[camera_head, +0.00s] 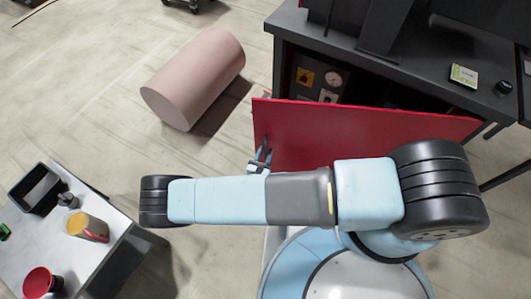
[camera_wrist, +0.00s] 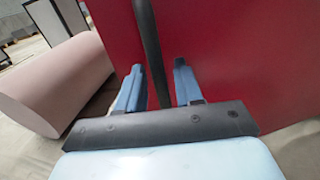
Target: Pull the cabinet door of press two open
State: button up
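The red cabinet door (camera_head: 340,135) stands swung out from the dark cabinet (camera_head: 400,72), with a wide gap at its left end and the two close together at the right. In the wrist view the door (camera_wrist: 235,60) fills the right side, and a dark upright handle bar (camera_wrist: 149,50) runs in front of it. My gripper (camera_head: 264,154) is at the door's left end. In the wrist view my gripper (camera_wrist: 158,85) has its two blue fingers on either side of the bar, with narrow gaps showing. My arm hides the door's lower part in the head view.
A pink cylinder (camera_head: 195,78) lies on the floor to the left. Floor between is clear.

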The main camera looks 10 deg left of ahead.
jog(key=shift+w, duration=0.15)
grip_shut()
dwell(0.5)
